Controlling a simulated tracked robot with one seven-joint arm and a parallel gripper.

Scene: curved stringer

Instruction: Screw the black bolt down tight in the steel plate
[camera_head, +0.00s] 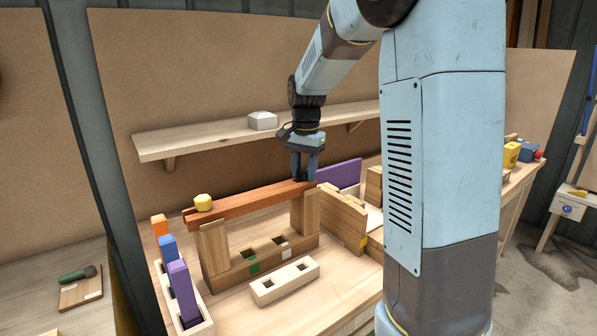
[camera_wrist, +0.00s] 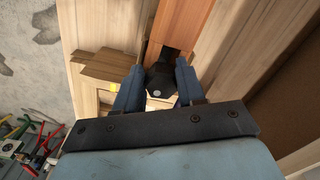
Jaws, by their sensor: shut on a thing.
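My gripper (camera_head: 304,176) points down at the right end of a reddish-brown beam (camera_head: 250,202). In the wrist view, my gripper (camera_wrist: 158,76) has its two blue fingers on either side of a black bolt (camera_wrist: 160,84), shut on it. The bolt's dark head has a pale spot on it. The beam (camera_wrist: 181,22) runs away from the bolt toward the top of the wrist view. I cannot clearly make out the steel plate; the bolt and fingers cover that place. How deep the bolt sits cannot be told. In the head view the bolt is hidden by the fingers.
Wooden uprights (camera_head: 213,250) carry the beam. A pale block with square holes (camera_head: 285,282) lies in front. A rack (camera_head: 197,325) with coloured pegs stands at left. A shelf (camera_head: 200,138) runs behind my gripper.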

